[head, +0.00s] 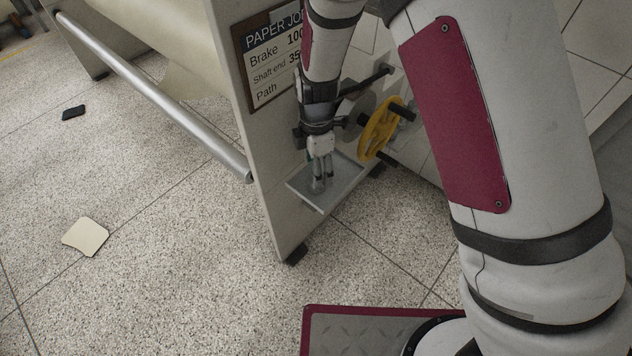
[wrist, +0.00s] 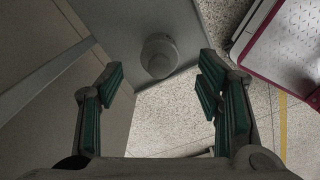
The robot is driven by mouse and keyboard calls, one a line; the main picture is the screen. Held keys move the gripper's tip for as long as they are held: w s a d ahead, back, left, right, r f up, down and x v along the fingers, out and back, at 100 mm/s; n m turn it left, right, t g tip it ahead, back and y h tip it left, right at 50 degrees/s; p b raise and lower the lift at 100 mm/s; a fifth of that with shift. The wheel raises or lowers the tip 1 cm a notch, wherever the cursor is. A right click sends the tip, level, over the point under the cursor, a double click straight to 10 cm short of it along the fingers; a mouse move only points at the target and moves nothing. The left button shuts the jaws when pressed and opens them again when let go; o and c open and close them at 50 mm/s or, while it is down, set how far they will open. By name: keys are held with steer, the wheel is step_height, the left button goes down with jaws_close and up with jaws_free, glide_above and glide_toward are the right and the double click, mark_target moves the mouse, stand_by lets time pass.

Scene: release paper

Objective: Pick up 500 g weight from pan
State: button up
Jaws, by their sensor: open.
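The 500 g weight is a small grey knobbed cylinder (wrist: 159,56) standing on the pan in the wrist view. The pan (head: 344,188) is a flat grey plate low beside the machine's end panel in the head view; its bare surface also shows in the wrist view (wrist: 190,22). My gripper (head: 321,184) points down over the pan. In the wrist view its green-padded fingers (wrist: 158,90) are wide apart, with the weight between and beyond them. Nothing is held. In the head view the fingers mostly hide the weight, and I cannot tell whether they touch it.
A yellow handwheel (head: 379,129) with dark handles is right of my gripper. The machine's end panel (head: 246,130) with a paper job sign (head: 272,57) is close on the left. A metal roller bar (head: 160,98), a dark phone-like object (head: 74,113) and a pale sheet (head: 86,237) are farther left.

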mark_target(309, 180)
steer(key=shift+f, duration=1.5)
steer(key=shift+c, duration=0.6)
